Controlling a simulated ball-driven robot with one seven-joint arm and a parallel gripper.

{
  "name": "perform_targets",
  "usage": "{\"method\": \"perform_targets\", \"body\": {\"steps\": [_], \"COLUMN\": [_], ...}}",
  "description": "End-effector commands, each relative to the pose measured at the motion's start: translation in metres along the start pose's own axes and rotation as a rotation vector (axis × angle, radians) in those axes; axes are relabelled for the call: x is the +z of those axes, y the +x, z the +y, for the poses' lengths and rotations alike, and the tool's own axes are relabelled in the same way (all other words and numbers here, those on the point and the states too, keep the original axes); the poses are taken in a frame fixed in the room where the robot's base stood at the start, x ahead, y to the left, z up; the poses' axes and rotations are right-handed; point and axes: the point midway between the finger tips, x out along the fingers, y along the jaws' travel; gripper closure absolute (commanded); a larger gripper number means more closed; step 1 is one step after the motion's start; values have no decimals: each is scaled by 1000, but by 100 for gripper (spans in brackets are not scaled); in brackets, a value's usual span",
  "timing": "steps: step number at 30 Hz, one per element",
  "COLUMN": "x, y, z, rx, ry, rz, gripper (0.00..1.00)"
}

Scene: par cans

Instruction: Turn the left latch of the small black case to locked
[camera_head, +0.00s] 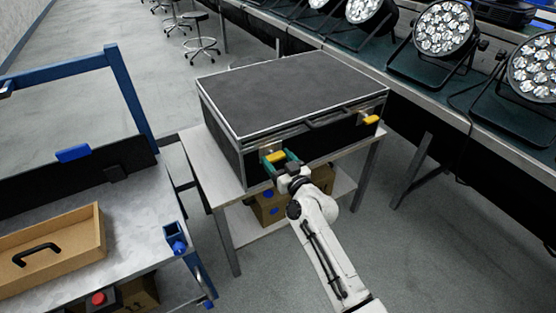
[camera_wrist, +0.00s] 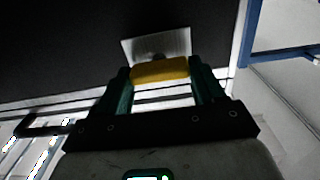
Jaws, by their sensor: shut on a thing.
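The black case (camera_head: 290,92) with silver edges lies flat on a small table in the head view. Its left latch (camera_head: 276,155) is a yellow piece on a metal plate at the front left. My gripper (camera_head: 279,162) is shut on this latch. In the wrist view the green fingers of my gripper (camera_wrist: 163,80) stand on either side of the yellow left latch (camera_wrist: 160,70), with the pale metal plate (camera_wrist: 143,47) behind it. The right latch (camera_head: 371,119) is yellow too, at the front right of the case. A dark handle (camera_head: 328,119) sits between the latches.
The small table (camera_head: 212,170) has boxes (camera_head: 270,208) on its lower shelf. A workbench with a wooden tray (camera_head: 60,250) and blue frame (camera_head: 130,95) stands on the left. A long bench with par cans (camera_head: 445,28) runs along the right. Grey floor (camera_head: 440,250) is clear at the lower right.

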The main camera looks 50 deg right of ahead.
Motion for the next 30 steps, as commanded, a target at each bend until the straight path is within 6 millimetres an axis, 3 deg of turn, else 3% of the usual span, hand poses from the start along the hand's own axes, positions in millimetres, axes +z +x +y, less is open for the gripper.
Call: {"method": "perform_targets", "body": {"steps": [11, 30], "x": [-2, -2], "y": [1, 2], "z": [0, 2], "rx": [-2, -3], "ry": [131, 717], "rz": [3, 5], "gripper": [62, 62]}}
